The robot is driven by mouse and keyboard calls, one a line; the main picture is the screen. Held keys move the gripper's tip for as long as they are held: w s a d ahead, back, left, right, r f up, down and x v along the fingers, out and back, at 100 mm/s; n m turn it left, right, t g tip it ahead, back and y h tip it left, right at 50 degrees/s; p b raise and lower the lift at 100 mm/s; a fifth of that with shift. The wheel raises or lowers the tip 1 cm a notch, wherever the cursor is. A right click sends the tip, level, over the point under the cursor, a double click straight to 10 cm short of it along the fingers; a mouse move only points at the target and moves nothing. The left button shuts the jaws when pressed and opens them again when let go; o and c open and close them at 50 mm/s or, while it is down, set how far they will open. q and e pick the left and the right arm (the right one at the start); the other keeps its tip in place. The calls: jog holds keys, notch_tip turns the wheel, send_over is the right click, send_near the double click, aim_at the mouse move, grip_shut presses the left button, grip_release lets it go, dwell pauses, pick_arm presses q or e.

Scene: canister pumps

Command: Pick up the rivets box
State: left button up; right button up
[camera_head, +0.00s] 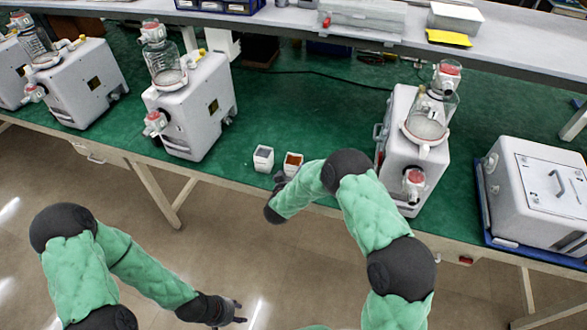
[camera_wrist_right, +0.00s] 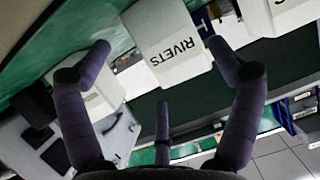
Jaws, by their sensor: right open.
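The rivets box (camera_wrist_right: 166,42) is a small white box with black RIVETS lettering, upside down in the right wrist view. In the head view it appears to be the right one of two small white boxes, with orange-brown contents (camera_head: 293,160), near the table's front edge. My right gripper (camera_head: 279,180) is at the front of the boxes. In the wrist view its dark fingers (camera_wrist_right: 160,58) are spread on either side of the rivets box, with no clear contact. My left gripper (camera_head: 240,312) hangs over the floor, away from the table; its fingers are too small to read.
A second white box (camera_head: 263,158) stands close left of the rivets box; its partly cut-off label shows in the wrist view (camera_wrist_right: 285,14). White canister pumps stand left (camera_head: 190,110) and right (camera_head: 405,155). The green table (camera_head: 310,110) is clear behind the boxes.

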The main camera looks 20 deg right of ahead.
aim_at(295, 172)
jog(key=b+x, duration=0.1)
jog(key=x, duration=0.3)
jog(key=shift+w+d, duration=0.1)
jog(key=shift+w, duration=0.1)
jog(key=c, duration=1.1)
jog(key=shift+o, duration=0.2)
jog(key=shift+r, duration=0.1)
